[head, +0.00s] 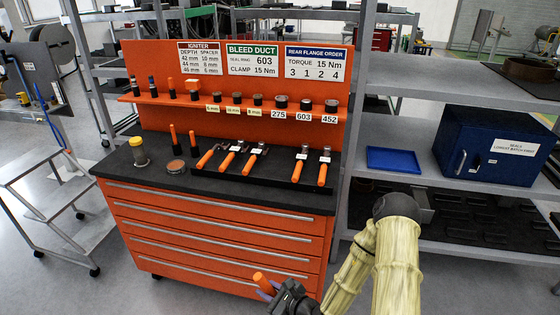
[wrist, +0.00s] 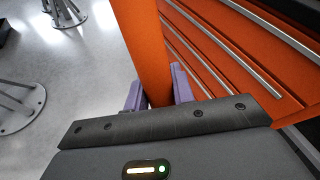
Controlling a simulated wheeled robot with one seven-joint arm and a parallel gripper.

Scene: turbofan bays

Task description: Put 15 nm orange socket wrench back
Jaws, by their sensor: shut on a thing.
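My gripper (head: 270,291) is low in front of the orange tool cabinet, at the bottom of the head view. It is shut on an orange handle (head: 261,279), which also shows in the wrist view (wrist: 146,45) between the purple fingers. I take it for the socket wrench; its head and any marking are out of sight. On the cabinet's black top (head: 225,190), several orange-handled tools lie on a dark holder (head: 262,178). Two upright orange-handled tools (head: 193,140) stand to their left. The labels on these tools are too small to read.
The orange cabinet (head: 215,240) has drawers with long handles. Its back shelf (head: 230,103) holds spacers and rings. A yellow-capped container (head: 138,152) and a round tin (head: 176,167) stand at the left of the top. A blue tray (head: 393,160) and blue box (head: 490,145) sit on the right rack.

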